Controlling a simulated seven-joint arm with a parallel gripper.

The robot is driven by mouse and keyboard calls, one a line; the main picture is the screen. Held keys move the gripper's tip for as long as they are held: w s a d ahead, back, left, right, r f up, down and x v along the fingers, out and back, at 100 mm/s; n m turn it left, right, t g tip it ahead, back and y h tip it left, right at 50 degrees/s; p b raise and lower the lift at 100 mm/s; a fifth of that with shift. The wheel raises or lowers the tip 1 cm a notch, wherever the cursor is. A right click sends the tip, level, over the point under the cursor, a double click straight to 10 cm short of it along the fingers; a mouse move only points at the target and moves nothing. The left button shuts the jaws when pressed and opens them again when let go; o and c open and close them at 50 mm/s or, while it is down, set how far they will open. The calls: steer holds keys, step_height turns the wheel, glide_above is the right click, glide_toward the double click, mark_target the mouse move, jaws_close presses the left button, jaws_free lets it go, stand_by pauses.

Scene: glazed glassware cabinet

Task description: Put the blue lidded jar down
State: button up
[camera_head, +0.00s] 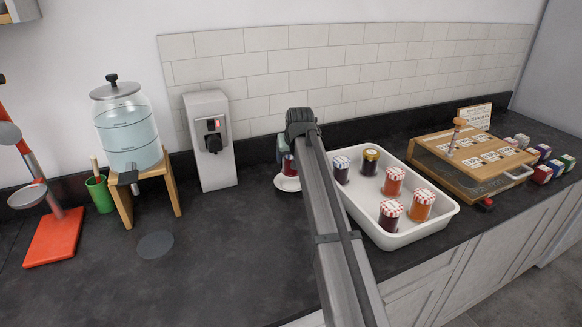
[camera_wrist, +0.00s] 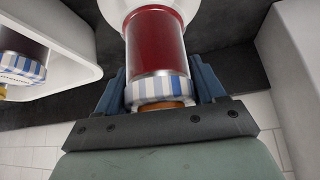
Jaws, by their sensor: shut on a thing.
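The blue lidded jar (camera_wrist: 155,42) holds something dark red and has a blue-and-white striped lid. My gripper (camera_wrist: 157,84) is shut on it, with one blue finger on each side of the lid. In the head view the jar (camera_head: 288,166) shows just left of my arm, which hides part of it and most of my gripper. A white round dish (camera_head: 287,184) is directly below the jar, and its rim (camera_wrist: 190,10) also shows in the wrist view. I cannot tell whether the jar's base touches the dish.
A white tray (camera_head: 440,214) with several jars stands close to the right; one jar (camera_head: 341,169) there also has a blue-and-white lid. A grey dispenser (camera_head: 207,140) and a water dispenser on a wooden stand (camera_head: 150,190) are left.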

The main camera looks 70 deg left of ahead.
steer(key=shift+f, duration=1.95)
steer(key=shift+f, duration=0.2)
steer(key=o, duration=1.3)
steer(key=shift+d+r, duration=0.15)
steer(key=shift+r, duration=0.3)
steer(key=v, duration=1.1)
steer(key=shift+s+d+r, duration=0.1)
steer(key=shift+d+r, duration=0.05)
